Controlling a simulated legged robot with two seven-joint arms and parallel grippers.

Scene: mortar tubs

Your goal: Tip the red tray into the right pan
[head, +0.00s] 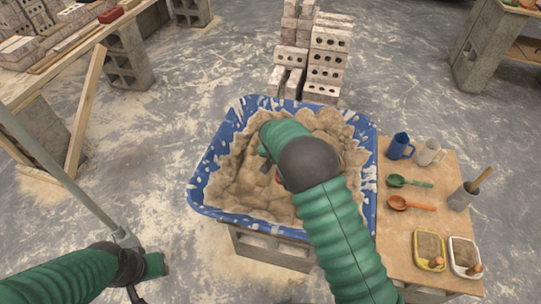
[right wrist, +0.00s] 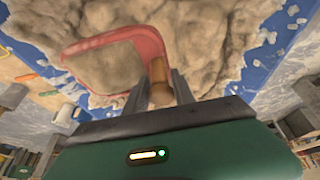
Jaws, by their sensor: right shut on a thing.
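A blue tub (head: 205,190), splashed with pale mortar, stands on blocks and holds lumpy tan mortar (head: 240,180). It is the only large pan in the head view; the wrist view shows its rim (right wrist: 262,68). My right gripper (head: 266,165) is over the tub. In the right wrist view it (right wrist: 160,92) is shut on the wooden handle of the red tray (right wrist: 100,42). The tray's inside looks tan; I cannot tell how full or tilted it is. My arm hides most of the tray in the head view. My left gripper (head: 135,293) is low at the left, its fingers barely visible.
A wooden board (head: 408,228) at the right bears blue (head: 400,147) and white (head: 430,152) mugs, green (head: 408,182) and orange (head: 410,203) spoons, and yellow (head: 430,264) and white (head: 452,270) trays. Bricks (head: 328,68) stand behind the tub. A metal pole (head: 65,178) crosses the left.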

